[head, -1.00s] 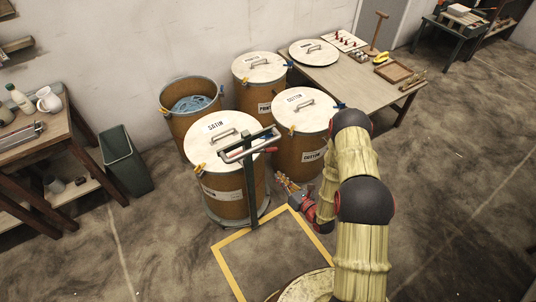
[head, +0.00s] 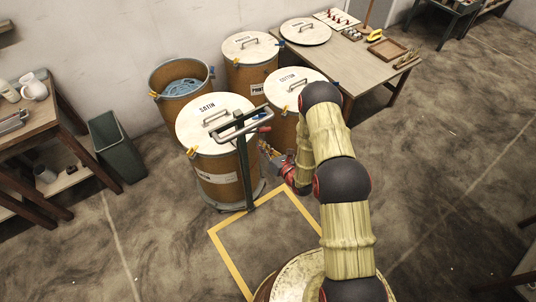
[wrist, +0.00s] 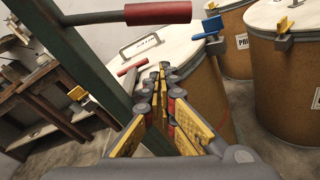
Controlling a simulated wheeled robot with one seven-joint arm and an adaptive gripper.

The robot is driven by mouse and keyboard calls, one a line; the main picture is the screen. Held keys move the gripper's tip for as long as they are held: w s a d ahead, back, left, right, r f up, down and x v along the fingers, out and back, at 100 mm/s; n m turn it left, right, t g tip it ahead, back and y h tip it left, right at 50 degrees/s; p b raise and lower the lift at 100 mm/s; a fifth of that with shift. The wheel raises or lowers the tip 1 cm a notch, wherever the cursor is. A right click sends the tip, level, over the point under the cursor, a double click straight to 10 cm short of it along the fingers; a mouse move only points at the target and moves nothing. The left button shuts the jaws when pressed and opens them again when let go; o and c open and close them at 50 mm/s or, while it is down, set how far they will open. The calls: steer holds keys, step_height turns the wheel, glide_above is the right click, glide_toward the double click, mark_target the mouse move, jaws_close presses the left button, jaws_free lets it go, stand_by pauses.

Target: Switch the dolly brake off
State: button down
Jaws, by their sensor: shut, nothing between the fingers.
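The dolly (head: 211,207) stands under the satin drum (head: 218,168), with a green upright post (head: 246,172) and a grey loop handle (head: 222,134) at its top. A red-gripped lever (head: 264,129) sticks out to the right near the post's top. In the wrist view a red grip (wrist: 158,13) on a grey bar crosses the top, and a smaller red T-shaped handle (wrist: 133,66) is beyond the post. I cannot tell which is the brake. My gripper (head: 265,148) is shut and empty, right of the post and below the lever. Its fingertips (wrist: 161,72) appear apart from both red parts.
The cotton drum (head: 283,128) stands close behind my gripper. The printed drum (head: 249,77) and an open drum with blue contents (head: 178,103) are farther back. A yellow floor outline (head: 229,262) lies in front. The floor to the right is clear.

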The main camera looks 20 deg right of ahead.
mark_target(259, 130)
steer(key=shift+w+d+r+b, duration=0.1)
steer(key=shift+d+r, duration=0.15)
steer(key=shift+r, duration=0.35)
steer(key=shift+w+d+r+b, duration=0.15)
steer(key=shift+d+r, duration=0.1)
steer(key=shift+r, duration=0.3)
steer(key=shift+w+d+r+b, duration=0.1)
steer(key=shift+d+r, duration=0.15)
steer(key=shift+r, duration=0.35)
steer(key=shift+d, duration=0.15)
